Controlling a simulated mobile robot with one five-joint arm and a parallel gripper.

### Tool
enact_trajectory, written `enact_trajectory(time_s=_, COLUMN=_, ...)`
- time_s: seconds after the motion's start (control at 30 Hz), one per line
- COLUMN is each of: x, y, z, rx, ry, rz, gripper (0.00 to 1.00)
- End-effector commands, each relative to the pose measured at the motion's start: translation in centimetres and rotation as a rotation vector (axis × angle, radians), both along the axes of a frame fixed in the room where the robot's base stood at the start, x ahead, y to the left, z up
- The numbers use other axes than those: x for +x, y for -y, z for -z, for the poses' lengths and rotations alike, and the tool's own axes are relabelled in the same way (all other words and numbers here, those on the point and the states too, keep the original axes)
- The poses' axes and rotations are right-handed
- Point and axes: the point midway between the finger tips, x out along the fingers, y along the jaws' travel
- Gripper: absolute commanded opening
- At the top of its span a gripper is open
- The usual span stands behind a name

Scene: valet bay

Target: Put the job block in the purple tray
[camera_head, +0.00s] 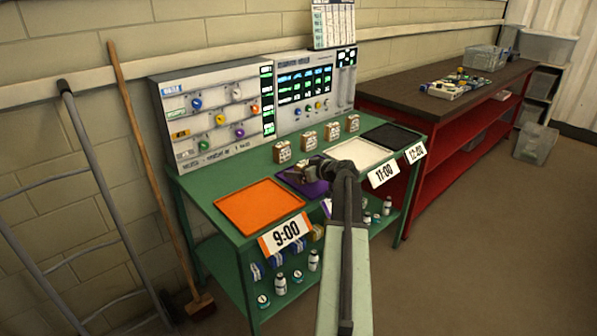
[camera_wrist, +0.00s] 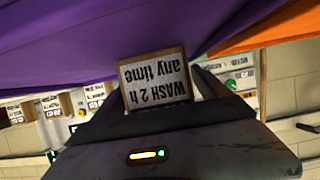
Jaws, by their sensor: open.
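The purple tray (camera_head: 316,189) lies on the green bench between the orange and white trays, partly hidden by my arm. It fills the upper part of the wrist view (camera_wrist: 90,45). My gripper (camera_head: 299,176) is low over this tray with its jaws open. In the wrist view, a wooden-edged job block (camera_wrist: 154,80) with a white label reading "WASH 2 h any time", upside down, is between the open jaws (camera_wrist: 158,96). Its far edge meets the purple surface in the picture; I cannot tell whether it rests on it.
An orange tray (camera_head: 260,207) marked 9:00 is at left; a white tray (camera_head: 362,155) and a black tray (camera_head: 391,137) are at right. Several similar blocks (camera_head: 309,140) stand behind, before the upright panels (camera_head: 215,112). A broom (camera_head: 150,170) leans at left.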

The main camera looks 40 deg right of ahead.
Motion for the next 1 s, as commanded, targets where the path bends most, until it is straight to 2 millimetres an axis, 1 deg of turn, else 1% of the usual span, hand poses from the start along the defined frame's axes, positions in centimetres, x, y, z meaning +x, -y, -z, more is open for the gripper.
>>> enact_trajectory(time_s=0.07, x=-0.8, y=-0.1, z=-0.7, rx=0.001, ry=0.0, rz=0.001, gripper=0.85)
enact_trajectory(time_s=0.13, x=-2.1, y=-0.3, z=-1.3, rx=0.001, ry=0.0, rz=0.001, gripper=0.85)
enact_trajectory(time_s=0.3, x=-6.2, y=-0.5, z=-3.2, rx=-0.001, ry=0.0, rz=0.004, gripper=0.85)
enact_trajectory(time_s=0.4, x=-8.3, y=-0.7, z=-4.0, rx=0.001, ry=0.0, rz=0.004, gripper=0.85)
enact_trajectory(time_s=0.5, x=-9.9, y=-0.8, z=-4.5, rx=0.0, ry=0.0, rz=0.002, gripper=0.85)
enact_trajectory(time_s=0.6, x=-10.8, y=-0.7, z=-4.8, rx=0.0, ry=0.0, rz=0.002, gripper=0.85)
enact_trajectory(time_s=0.67, x=-11.1, y=-0.7, z=-4.8, rx=0.0, ry=0.001, rz=0.002, gripper=0.85)
enact_trajectory(time_s=1.0, x=-11.2, y=-0.7, z=-4.7, rx=0.001, ry=0.0, rz=0.001, gripper=0.85)
